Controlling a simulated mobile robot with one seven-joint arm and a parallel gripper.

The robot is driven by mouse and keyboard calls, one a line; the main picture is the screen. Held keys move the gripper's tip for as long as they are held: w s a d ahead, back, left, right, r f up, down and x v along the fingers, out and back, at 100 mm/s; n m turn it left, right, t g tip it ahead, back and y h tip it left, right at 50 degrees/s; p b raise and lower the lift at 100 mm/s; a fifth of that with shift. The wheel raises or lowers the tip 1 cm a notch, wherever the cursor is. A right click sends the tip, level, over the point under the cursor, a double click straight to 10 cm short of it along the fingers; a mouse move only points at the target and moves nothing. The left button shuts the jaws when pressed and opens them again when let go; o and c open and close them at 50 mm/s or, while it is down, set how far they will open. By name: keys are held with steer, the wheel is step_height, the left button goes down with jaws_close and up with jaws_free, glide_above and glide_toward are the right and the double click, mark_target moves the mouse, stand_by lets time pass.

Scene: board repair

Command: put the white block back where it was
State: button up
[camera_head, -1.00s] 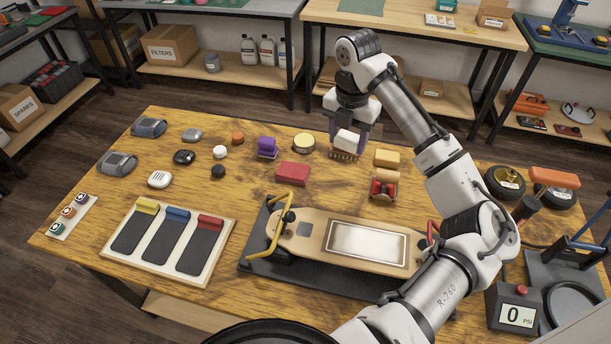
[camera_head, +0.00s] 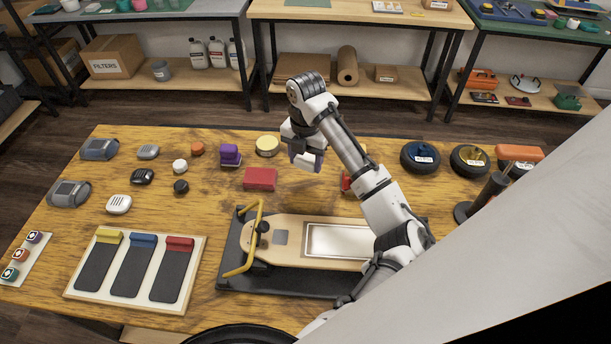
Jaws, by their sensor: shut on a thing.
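The white block (camera_head: 303,160) is held in my gripper (camera_head: 308,162), behind the skateboard and to the right of the red block (camera_head: 260,179). My gripper is shut on it, and a greyish-purple finger covers its right side. The block seems to be a little above the wooden table (camera_head: 215,200), but the gap is hard to judge. The patch of table just behind the block is hidden by the block and my gripper.
A yellow tin (camera_head: 267,146) and a purple block (camera_head: 229,155) stand left of my gripper. A skateboard (camera_head: 289,256) lies clamped in front. My forearm mostly hides a red and tan item (camera_head: 346,182). Wheels (camera_head: 420,157) stand at the right.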

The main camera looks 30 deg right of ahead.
mark_target(306, 159)
steer(key=shift+f+p, duration=0.65)
steer(key=shift+f, duration=3)
steer(key=shift+f, duration=0.15)
steer(key=o, duration=1)
steer(key=shift+c, duration=0.2)
step_height(306, 159, up, 12)
steer(key=b, duration=0.2)
steer(key=shift+b, duration=0.35)
